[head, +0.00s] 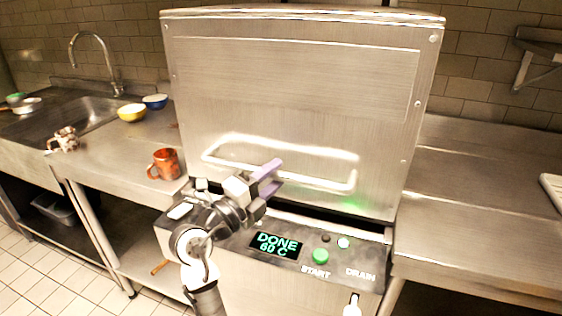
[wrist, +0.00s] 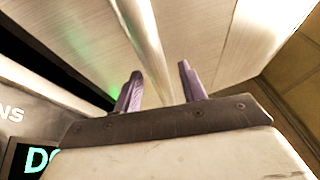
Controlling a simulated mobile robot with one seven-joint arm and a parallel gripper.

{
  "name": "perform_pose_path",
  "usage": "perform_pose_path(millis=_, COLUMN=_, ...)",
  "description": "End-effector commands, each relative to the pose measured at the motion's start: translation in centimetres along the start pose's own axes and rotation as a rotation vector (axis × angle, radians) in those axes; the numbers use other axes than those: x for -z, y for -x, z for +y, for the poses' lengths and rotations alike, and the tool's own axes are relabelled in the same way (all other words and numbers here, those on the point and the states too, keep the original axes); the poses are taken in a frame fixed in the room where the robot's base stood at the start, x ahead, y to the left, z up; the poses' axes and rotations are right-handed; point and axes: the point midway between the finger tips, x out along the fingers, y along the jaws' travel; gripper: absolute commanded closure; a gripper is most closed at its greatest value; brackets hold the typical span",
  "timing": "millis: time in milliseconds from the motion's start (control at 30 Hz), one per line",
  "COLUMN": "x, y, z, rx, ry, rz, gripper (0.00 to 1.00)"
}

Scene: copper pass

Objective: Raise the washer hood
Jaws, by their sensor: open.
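The washer hood (head: 300,95) is a large brushed-steel box front above the control panel. A dark gap shows between its lower edge and the panel. A pale bar handle (head: 325,184) runs across its lower front. My gripper (head: 271,175) is at the handle's left-middle part, its purple fingers open. In the wrist view the handle (wrist: 143,35) runs lengthwise between the directions of the two open fingertips (wrist: 160,67), with the hood (wrist: 200,30) behind it. I cannot tell whether the fingers touch the bar. Nothing is seen gripped.
The control panel (head: 340,264) below has a display reading DONE 60 C and a green START button (head: 321,256). An orange mug (head: 166,164) stands on the left counter, near yellow (head: 131,113) and blue (head: 155,101) bowls. The right counter (head: 470,220) is mostly clear.

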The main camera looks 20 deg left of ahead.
Motion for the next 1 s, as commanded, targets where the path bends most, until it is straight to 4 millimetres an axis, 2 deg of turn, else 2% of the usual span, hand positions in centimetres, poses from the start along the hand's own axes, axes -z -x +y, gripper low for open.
perform_pose_path(millis=33, x=0.1, y=-0.9, z=-0.3, rx=-0.001, ry=0.001, rz=0.003, gripper=0.59)
perform_pose_path(millis=200, x=0.0, y=-2.6, z=-0.1, rx=-0.001, ry=0.0, rz=0.001, gripper=0.59)
perform_pose_path(millis=567, x=0.0, y=-3.0, z=0.0, rx=0.0, ry=0.0, rz=0.0, gripper=0.59)
perform_pose_path(millis=900, x=0.0, y=-3.0, z=0.0, rx=0.0, ry=0.0, rz=0.0, gripper=1.0)
perform_pose_path(millis=1000, x=0.0, y=-3.0, z=0.0, rx=0.0, ry=0.0, rz=0.0, gripper=1.0)
